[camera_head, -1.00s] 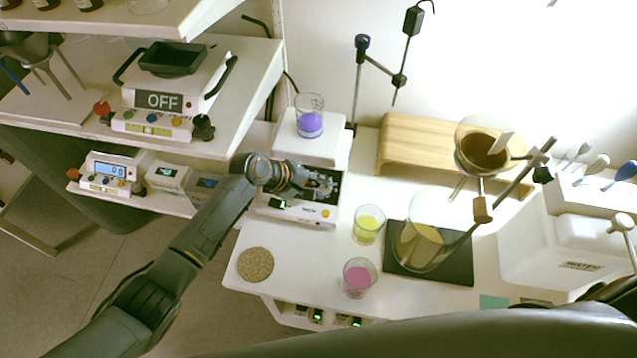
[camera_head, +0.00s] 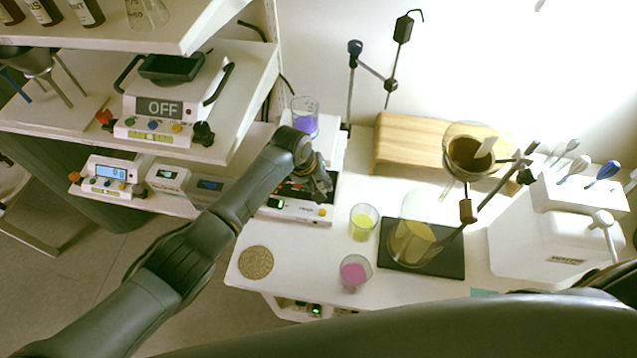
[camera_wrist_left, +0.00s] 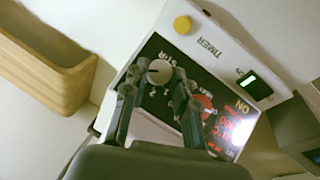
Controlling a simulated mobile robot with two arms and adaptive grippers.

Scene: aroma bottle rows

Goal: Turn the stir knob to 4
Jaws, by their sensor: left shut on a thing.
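The hotplate stirrer (camera_head: 297,212) stands on the white bench under my left gripper (camera_head: 322,192). In the left wrist view its black panel shows the stir knob (camera_wrist_left: 160,71), pale-faced, with the printed numbers 1, 2 and 3 below it. My left gripper (camera_wrist_left: 159,74) is shut on this knob, one finger on each side. The setting the knob points to is too small to tell. A red heat knob (camera_wrist_left: 205,101) sits beside the right finger, on the panel marked ON. In the head view my gripper hides the knobs. My right gripper is out of view.
A beaker with purple liquid (camera_head: 305,125) stands behind my left wrist. Beakers with yellow (camera_head: 362,224) and pink liquid (camera_head: 355,275) stand to the right and in front. A cork mat (camera_head: 256,262) lies at the front left. A wooden stand (camera_head: 405,140) is behind.

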